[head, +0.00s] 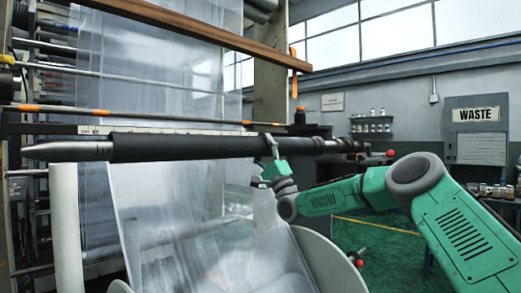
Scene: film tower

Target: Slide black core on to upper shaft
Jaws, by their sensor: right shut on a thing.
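The black core (190,147) is a long dark tube lying nearly level across the middle of the head view. The upper shaft shows as a tapered silver end (65,151) sticking out of the core's left end. Darker stepped shaft parts (340,146) show beyond its right end. The core appears to sit around the shaft. My right gripper (271,150) comes up from below on a green arm and is shut on the core near its right end. One finger shows against the core; the other is partly hidden. My left gripper is not in view.
Clear film (165,50) hangs behind the core and runs down below it. A white roll (66,225) stands at the lower left. A brown bar (195,28) crosses above. A pale rounded roll or flange (335,268) is at the bottom. Green floor is open at right.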

